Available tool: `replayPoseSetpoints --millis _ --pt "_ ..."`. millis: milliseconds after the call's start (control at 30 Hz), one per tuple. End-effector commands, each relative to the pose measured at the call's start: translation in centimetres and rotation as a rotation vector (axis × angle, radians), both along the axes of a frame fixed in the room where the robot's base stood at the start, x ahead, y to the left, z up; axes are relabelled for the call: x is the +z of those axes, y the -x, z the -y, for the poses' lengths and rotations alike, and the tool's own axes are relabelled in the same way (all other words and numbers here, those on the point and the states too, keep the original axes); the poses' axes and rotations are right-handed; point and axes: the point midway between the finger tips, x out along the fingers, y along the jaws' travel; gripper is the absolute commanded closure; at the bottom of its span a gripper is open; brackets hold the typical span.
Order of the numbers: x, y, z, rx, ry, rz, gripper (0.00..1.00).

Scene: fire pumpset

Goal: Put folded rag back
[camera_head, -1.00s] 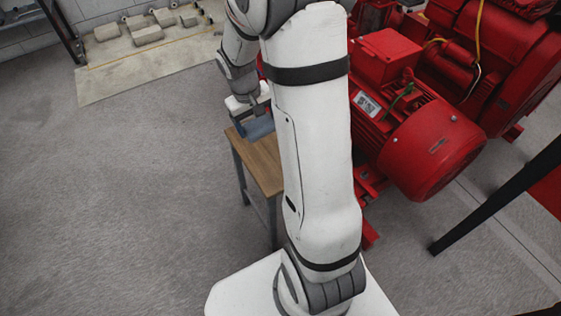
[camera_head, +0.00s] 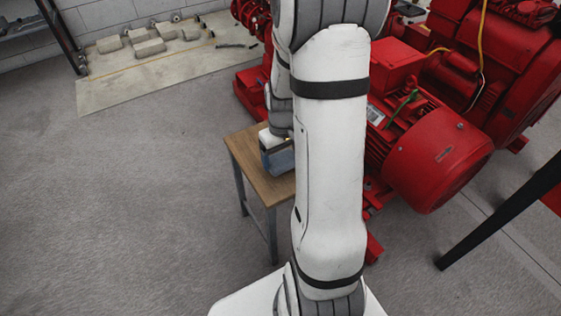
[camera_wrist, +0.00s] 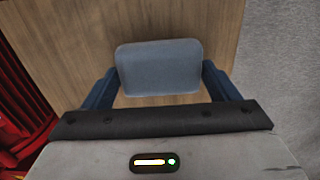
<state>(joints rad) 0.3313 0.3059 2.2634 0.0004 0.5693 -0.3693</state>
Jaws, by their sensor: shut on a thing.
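The folded rag (camera_wrist: 158,68) is a blue-grey padded rectangle in the wrist view. It sits between the two dark blue fingers of my gripper (camera_wrist: 160,85), which is shut on it. Wooden tabletop shows behind and around the rag. In the head view my gripper (camera_head: 277,158) is over the small wooden table (camera_head: 248,160), partly hidden by my arm. The rag shows there only as a small blue-grey patch (camera_head: 282,161). I cannot tell whether the rag touches the tabletop.
Red pump and motor machinery (camera_head: 438,160) stands close to the right of the table. A pale slab (camera_head: 150,70) with several blocks lies at the back left. A black post (camera_head: 500,212) slants at the right. The grey floor (camera_head: 110,200) at left is clear.

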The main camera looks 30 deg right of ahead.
Motion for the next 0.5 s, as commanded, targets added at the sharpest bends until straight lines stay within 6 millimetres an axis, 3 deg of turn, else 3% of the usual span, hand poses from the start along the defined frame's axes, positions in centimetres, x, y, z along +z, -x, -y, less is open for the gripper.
replayPoseSetpoints --millis 67,433,467,500 --pt "-1.39 0.03 0.0 0.0 0.0 -0.001 0.37" --pt "-1.7 0.02 0.04 -0.001 0.0 0.0 0.37" --pt "-1.62 0.02 0.04 -0.001 0.0 0.0 0.17" --pt "-1.57 0.02 0.05 -0.001 0.0 0.0 0.14"
